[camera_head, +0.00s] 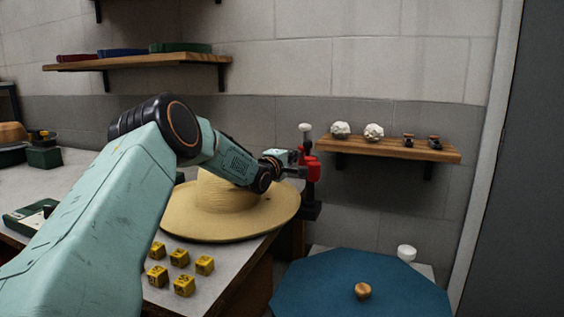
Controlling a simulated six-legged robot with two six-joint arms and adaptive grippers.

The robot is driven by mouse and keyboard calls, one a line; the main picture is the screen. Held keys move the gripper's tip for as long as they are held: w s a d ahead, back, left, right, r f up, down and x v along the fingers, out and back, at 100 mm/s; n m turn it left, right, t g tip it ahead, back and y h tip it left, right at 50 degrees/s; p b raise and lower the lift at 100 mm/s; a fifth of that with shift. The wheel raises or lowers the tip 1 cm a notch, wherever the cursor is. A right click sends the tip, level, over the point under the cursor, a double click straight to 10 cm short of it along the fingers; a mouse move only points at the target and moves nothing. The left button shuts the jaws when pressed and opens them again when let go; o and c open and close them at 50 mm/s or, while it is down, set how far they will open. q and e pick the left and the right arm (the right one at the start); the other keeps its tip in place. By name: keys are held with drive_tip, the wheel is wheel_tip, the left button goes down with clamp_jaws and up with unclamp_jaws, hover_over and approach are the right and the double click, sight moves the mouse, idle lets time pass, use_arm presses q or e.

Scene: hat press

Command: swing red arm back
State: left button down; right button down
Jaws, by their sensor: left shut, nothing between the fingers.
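The red arm (313,169) shows just beyond the right side of the straw hat, on a dark post with a white-topped knob above it. My left arm reaches in from the left over the hat. My left gripper (298,170) is at the red arm's left side, shut with nothing held; whether it touches the red part I cannot tell. The straw hat (220,222) lies brim down on the table corner, its crown partly hidden by my arm. My right gripper is out of view.
Several yellow number blocks (180,258) lie on the table in front of the hat. A wall shelf (437,154) with white and dark small items is at the right. A blue octagonal top (330,285) with a wooden knob (362,291) stands at the lower right.

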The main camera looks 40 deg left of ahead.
use_arm(q)
drive_tip(key=v, duration=1.2)
drive_tip(key=shift+r, duration=0.1)
